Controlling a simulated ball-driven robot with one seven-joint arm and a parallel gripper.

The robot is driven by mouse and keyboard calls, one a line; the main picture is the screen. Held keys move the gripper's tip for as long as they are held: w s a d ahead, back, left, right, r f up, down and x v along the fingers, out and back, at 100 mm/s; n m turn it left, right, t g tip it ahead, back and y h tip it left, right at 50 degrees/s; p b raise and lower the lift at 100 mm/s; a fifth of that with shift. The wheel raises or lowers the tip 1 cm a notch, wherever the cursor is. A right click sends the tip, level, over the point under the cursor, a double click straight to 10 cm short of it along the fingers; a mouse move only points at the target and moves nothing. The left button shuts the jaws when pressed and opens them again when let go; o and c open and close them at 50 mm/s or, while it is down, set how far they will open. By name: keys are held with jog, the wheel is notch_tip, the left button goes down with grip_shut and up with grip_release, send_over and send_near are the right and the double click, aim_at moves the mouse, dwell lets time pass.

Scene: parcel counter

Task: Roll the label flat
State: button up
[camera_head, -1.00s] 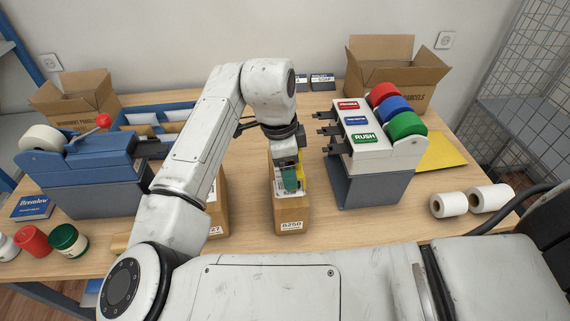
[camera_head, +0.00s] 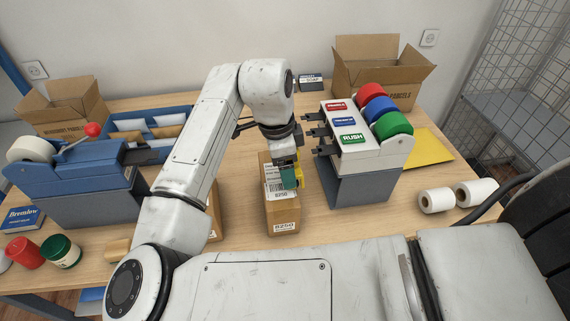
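A brown cardboard parcel (camera_head: 282,215) lies lengthwise on the counter in front of me, with a small printed tag on its near end. A white label with a barcode (camera_head: 274,189) shows on its top. My gripper (camera_head: 290,180) points down at the right side of the parcel's top, beside the label. Teal and yellow parts show at the gripper's end; I cannot tell whether they are a held tool or finger parts. Whether they touch the parcel is unclear. My wrist hides part of the parcel's far end.
A label dispenser (camera_head: 365,160) with red, blue and green rolls stands close on the right. A blue tape machine (camera_head: 75,180) stands left. Another parcel (camera_head: 215,215) is partly behind my arm. White rolls (camera_head: 437,200) lie right. Open cartons (camera_head: 383,80) stand at the back.

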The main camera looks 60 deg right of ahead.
jog(key=shift+r+p, duration=1.7)
jog(key=shift+r, duration=0.9)
jog(key=shift+r, duration=0.1)
